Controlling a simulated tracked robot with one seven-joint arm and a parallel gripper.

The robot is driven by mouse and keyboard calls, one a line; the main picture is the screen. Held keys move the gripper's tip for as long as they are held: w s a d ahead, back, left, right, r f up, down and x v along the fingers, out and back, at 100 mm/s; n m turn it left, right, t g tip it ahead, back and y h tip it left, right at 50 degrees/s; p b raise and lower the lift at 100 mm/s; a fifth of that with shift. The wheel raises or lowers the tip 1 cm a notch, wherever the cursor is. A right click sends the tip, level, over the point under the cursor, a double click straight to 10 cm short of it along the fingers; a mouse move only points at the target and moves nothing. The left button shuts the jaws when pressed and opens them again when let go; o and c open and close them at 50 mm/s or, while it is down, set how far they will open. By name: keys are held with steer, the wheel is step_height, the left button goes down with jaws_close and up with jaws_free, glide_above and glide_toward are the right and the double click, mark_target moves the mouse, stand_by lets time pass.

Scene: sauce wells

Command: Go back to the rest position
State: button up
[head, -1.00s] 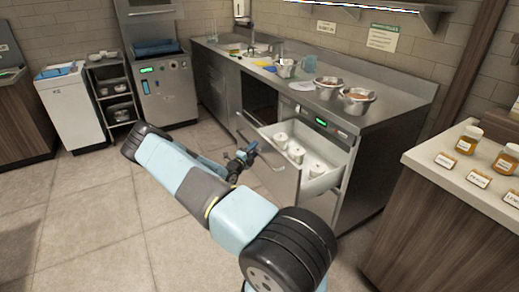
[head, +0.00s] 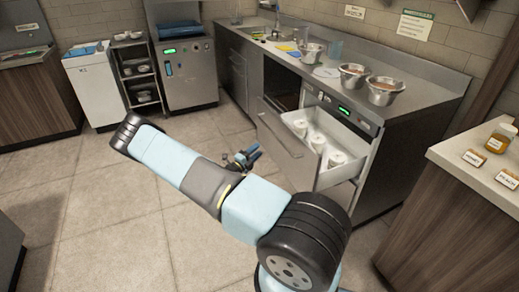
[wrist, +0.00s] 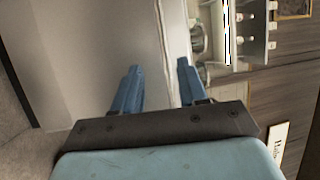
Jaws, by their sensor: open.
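My gripper (head: 247,158) is in the middle of the head view, in front of the steel counter and just left of the open drawer. In the wrist view its two blue fingers (wrist: 157,90) stand apart with nothing between them. My arm stretches across the lower middle of the head view. The open drawer (head: 312,183) holds several white containers (head: 317,141).
The steel counter (head: 425,105) carries metal bowls (head: 384,91). The tiled floor (head: 105,210) at left is open.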

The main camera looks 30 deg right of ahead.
steer(key=shift+a, duration=0.1)
stand_by(0.5)
steer(key=s+a+r+m+g+y, duration=0.3)
steer(key=s+r+m+y, duration=0.1)
steer(key=r+m, duration=0.45)
steer(key=s+a+r+m+g+y, duration=0.25)
steer(key=s+r+m, duration=0.25)
steer(key=r+m, duration=0.35)
steer(key=s+a+r+m+g+y, duration=0.3)
steer(key=s+r+m+y, duration=0.1)
steer(key=r+m, duration=0.5)
steer(key=s+a+r+m+t+y, duration=0.4)
steer(key=s+a+r+m, duration=0.3)
steer(key=s+r, duration=0.4)
steer(key=s+a+r+m+t+y, duration=0.5)
steer(key=s+a+r+m, duration=0.2)
steer(key=s+a+r, duration=0.2)
steer(key=shift+s+a+r, duration=0.3)
steer(key=shift+s+r, duration=0.65)
steer(key=shift+s, duration=0.3)
